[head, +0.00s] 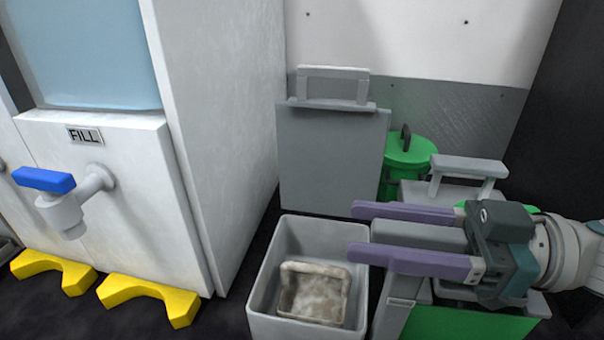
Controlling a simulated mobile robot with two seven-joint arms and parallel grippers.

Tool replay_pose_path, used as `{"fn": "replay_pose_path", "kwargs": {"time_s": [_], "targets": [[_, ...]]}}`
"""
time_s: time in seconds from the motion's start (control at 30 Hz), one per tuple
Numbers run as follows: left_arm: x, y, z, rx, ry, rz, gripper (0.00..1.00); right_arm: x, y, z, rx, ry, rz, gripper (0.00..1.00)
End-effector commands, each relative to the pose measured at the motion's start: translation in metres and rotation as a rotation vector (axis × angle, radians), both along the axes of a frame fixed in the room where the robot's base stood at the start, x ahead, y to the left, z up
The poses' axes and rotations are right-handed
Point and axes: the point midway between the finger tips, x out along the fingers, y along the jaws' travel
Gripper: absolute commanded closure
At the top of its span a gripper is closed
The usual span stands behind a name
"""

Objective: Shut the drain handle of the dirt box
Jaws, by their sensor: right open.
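My right gripper (354,230) comes in from the right with its two long purple fingers apart and empty. Its fingertips point left, and in the picture they overlap the right rim of an open grey box (262,300). A dirty, pale inner tray (314,291) sits inside this box, which looks like the dirt box. I cannot make out a drain handle on it; the gripper and the box's own walls hide parts of its right and lower sides. My left gripper is not in view.
A grey panel with a handle (330,150) stands behind the box. A green container with a black handle (408,148) is right of it. A white cabinet marked FILL (222,130), with a blue-handled tap (44,180) and yellow feet (150,297), fills the left.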

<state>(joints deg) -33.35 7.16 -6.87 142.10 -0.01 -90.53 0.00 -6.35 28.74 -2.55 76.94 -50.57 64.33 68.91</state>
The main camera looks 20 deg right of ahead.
Motion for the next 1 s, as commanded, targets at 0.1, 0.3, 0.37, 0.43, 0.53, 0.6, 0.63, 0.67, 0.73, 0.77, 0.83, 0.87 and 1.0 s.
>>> {"fn": "replay_pose_path", "kwargs": {"time_s": [0.1, 0.3, 0.37, 0.43, 0.53, 0.6, 0.63, 0.67, 0.73, 0.77, 0.83, 0.87, 1.0], "targets": [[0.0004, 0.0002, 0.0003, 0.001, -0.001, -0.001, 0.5, 0.0003, 0.0005, 0.0004, 0.0, 0.0, 0.0, 0.45], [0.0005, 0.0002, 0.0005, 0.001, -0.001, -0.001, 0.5, 0.0002, 0.0003, 0.0004, 0.0, 0.0, 0.0, 0.56], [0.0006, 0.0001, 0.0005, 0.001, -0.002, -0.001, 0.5, 0.0002, 0.0003, 0.0004, 0.0, 0.0, 0.0, 0.63], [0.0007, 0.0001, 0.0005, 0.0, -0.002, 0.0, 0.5, 0.0001, 0.0002, 0.0003, 0.0, 0.0, 0.0, 0.71], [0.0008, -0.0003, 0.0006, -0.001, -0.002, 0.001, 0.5, 0.0001, 0.0002, 0.0003, 0.0, 0.0, 0.0, 0.82], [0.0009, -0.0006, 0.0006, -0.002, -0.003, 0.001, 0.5, 0.0001, 0.0002, 0.0003, 0.0, 0.0, 0.0, 0.9], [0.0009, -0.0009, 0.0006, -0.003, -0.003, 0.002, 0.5, 0.0001, 0.0002, 0.0003, 0.0, 0.0, 0.0, 0.93], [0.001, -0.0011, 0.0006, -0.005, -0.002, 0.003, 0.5, 0.0001, 0.0002, 0.0003, 0.0, 0.0, 0.0, 0.97], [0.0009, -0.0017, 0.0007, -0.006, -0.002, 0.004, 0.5, 0.0001, 0.0002, 0.0002, 0.0, 0.0, 0.0, 1.0], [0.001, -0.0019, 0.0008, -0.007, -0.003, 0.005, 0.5, 0.0001, 0.0002, 0.0002, 0.0, 0.0, 0.0, 1.0], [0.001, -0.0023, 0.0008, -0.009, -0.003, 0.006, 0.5, 0.0001, 0.0001, 0.0002, 0.0, 0.0, 0.0, 1.0], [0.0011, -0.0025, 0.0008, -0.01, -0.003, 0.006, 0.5, 0.0001, 0.0001, 0.0002, 0.0, 0.0, 0.0, 1.0], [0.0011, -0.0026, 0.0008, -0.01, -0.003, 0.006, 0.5, 0.0, 0.0001, 0.0002, 0.0, 0.0, 0.0, 1.0]]}}
